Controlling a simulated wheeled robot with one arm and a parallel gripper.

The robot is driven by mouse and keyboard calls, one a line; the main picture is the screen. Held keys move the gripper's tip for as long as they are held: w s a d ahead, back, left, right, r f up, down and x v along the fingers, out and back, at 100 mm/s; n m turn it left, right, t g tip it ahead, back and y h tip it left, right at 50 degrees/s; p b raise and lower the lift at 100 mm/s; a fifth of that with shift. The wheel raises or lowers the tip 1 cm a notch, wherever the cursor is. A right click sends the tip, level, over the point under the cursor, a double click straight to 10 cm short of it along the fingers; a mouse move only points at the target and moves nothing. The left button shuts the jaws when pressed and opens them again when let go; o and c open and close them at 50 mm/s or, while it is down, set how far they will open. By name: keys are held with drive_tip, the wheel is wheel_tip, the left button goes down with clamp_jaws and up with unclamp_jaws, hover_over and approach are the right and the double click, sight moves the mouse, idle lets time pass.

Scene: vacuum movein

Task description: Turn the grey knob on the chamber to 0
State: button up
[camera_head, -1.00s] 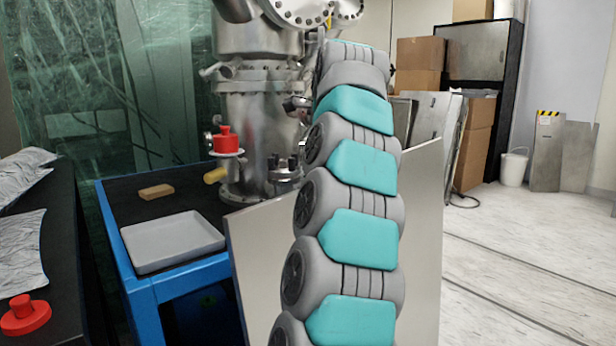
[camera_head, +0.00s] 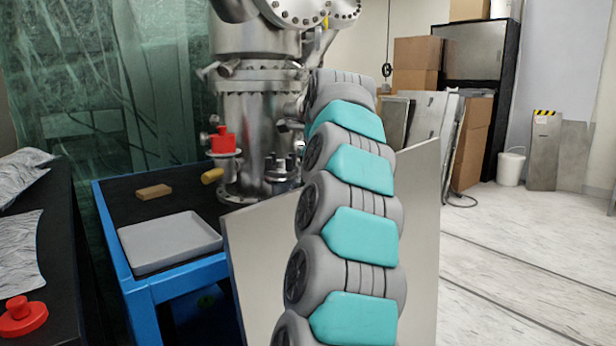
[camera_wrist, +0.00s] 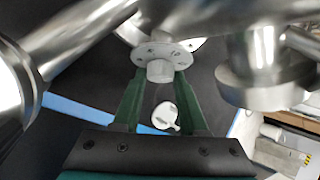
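The metal vacuum chamber (camera_head: 255,110) stands on the blue cart at the back in the head view. In the wrist view, a grey knob (camera_wrist: 160,72) sticks out from a pale round plate (camera_wrist: 165,52) with small dark marks. The marks are too small to read. My gripper (camera_wrist: 161,74) has two green fingers, apart, one on each side of the knob near the fingertips. Narrow gaps seem to show beside the knob, so I see no firm grip. A small whitish part with a pointed tab (camera_wrist: 165,116) shows between the fingers. My gripper is hidden in the head view.
A red knob (camera_head: 223,143) sits on the chamber's left side. The blue cart (camera_head: 180,281) also holds a grey tray (camera_head: 170,242) and a tan block (camera_head: 153,192). In the wrist view, metal pipes (camera_wrist: 75,45) (camera_wrist: 262,75) flank the gripper closely.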

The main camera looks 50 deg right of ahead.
clamp_jaws()
drive_tip(key=shift+f, duration=0.1)
drive_tip(key=b, duration=0.3)
drive_tip(key=shift+f+n+h, duration=0.3)
drive_tip(key=shift+a+n+t+h+b, duration=0.1)
drive_tip(key=shift+n+t+h+b, duration=0.2)
drive_tip(key=shift+b, duration=0.85)
drive_tip(key=shift+r+n+h+b, duration=0.2)
drive_tip(key=shift+n+h+b, duration=0.1)
drive_tip(key=shift+b, duration=0.4)
drive_tip(key=shift+r, duration=0.1)
